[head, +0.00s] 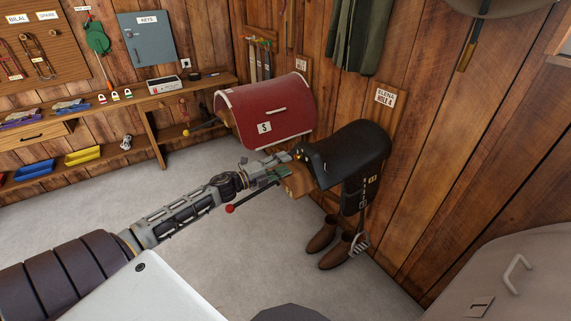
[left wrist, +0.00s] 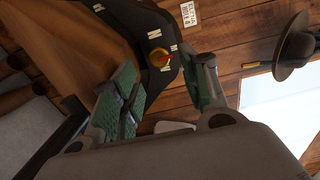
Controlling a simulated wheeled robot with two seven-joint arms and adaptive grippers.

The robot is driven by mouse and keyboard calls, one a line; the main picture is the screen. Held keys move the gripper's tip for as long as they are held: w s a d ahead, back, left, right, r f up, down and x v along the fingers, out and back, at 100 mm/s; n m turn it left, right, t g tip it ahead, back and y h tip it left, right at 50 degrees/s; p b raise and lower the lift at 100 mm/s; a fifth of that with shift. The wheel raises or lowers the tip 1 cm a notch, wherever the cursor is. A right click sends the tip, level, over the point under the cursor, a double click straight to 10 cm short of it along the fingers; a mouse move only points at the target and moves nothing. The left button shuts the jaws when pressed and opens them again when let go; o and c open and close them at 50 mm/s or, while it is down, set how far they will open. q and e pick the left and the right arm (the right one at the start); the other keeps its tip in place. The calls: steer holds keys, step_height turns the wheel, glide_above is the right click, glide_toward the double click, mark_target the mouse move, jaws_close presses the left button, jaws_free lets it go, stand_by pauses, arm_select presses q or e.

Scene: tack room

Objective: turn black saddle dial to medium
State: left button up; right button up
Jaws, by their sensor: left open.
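The black saddle (head: 357,150) sits on a wooden wall rack at centre right in the head view. Its front end also shows in the left wrist view (left wrist: 146,22). There the round dial (left wrist: 160,57) is brass-yellow with a red part, with several small white labels around it. Its exact setting is too small to tell. My left gripper (head: 281,167) is open at the saddle's front end. In the left wrist view its green-padded fingers (left wrist: 168,76) stand apart, with the dial seen between them and no clear contact. My right gripper is not in view.
A red saddle (head: 266,112) hangs just behind and left of my left gripper. A rod with a red ball end (head: 230,208) juts out below the gripper. Brown boots (head: 328,242) stand below the black saddle. The grey floor at left is clear.

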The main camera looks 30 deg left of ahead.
arm_select(q)
steer(key=shift+v, duration=1.35)
